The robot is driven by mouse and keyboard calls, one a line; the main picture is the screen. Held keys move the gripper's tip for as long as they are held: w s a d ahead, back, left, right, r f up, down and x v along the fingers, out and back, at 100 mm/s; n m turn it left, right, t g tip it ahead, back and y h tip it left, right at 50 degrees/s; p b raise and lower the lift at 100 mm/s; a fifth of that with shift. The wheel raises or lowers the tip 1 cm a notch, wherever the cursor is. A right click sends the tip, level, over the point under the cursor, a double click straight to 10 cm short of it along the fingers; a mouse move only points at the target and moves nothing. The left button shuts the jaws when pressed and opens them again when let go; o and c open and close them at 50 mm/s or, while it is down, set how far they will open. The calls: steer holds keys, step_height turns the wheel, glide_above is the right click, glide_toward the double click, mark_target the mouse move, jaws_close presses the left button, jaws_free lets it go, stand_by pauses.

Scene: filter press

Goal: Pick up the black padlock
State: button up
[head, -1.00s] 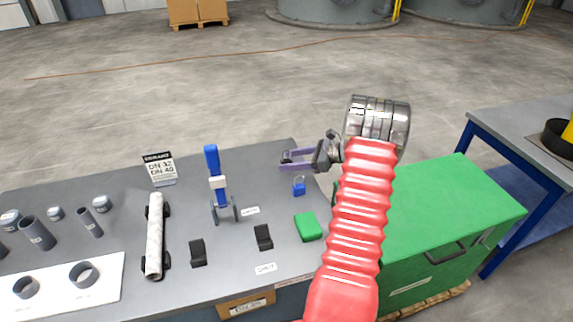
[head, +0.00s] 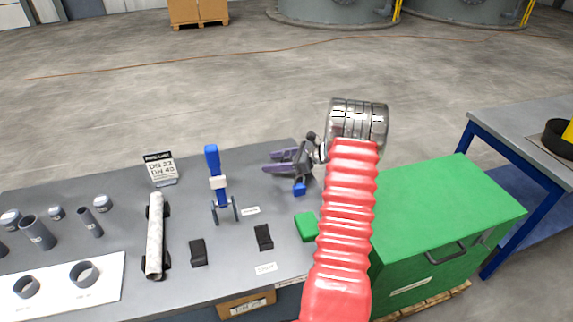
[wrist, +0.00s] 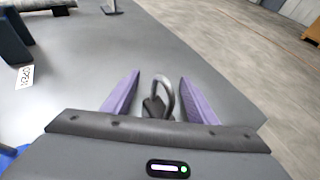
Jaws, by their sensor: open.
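In the wrist view a dark padlock (wrist: 153,107) with a raised grey shackle stands between the two purple fingers of my gripper (wrist: 160,77). Its lower part is hidden by the gripper body. My gripper is open, with a gap visible on both sides of the padlock. In the head view my gripper (head: 267,162) is low over the bench's far right corner, and the dark padlock cannot be made out there. A blue padlock (head: 299,189) sits just in front of my gripper.
On the grey bench (head: 120,200) stand a blue-handled clamp (head: 214,175), a sign (head: 160,168), a white tube (head: 154,235), a green block (head: 306,227) and small black blocks (head: 264,237). A green chest (head: 450,205) stands to the right.

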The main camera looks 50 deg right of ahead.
steer(key=shift+w+a, duration=0.1)
stand_by(0.5)
jaws_close()
stand_by(0.4)
